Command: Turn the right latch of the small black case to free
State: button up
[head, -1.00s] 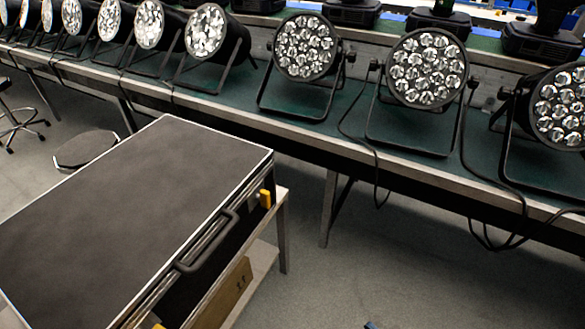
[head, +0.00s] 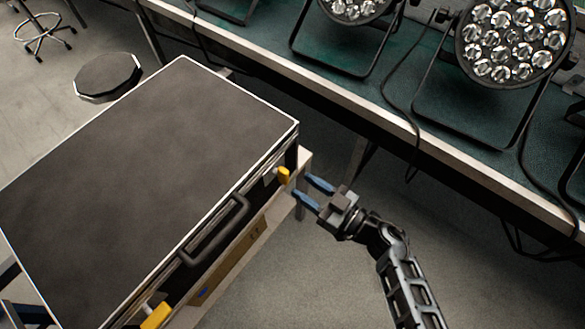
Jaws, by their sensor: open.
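The small black case (head: 150,170) with pale metal edges lies closed on a stand at the left. Its handle (head: 215,232) is on the front side. The yellow right latch (head: 283,175) sits near the case's right front corner. Another yellow latch (head: 157,316) is at the lower left end of that side. My gripper (head: 307,190) has blue fingertips and is open, just right of the right latch, pointing at it. The fingertips look close to the latch; whether they touch it I cannot tell.
A long green-topped bench (head: 360,90) with par cans (head: 510,40) and hanging cables runs behind and to the right. A round stool (head: 108,77) stands behind the case. A cardboard box (head: 230,262) is under the case. The floor at the lower right is clear.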

aim_at(288, 176)
jog(key=x, duration=0.5)
jog(key=shift+w+a, duration=0.2)
jog(key=shift+a, duration=0.05)
grip_shut()
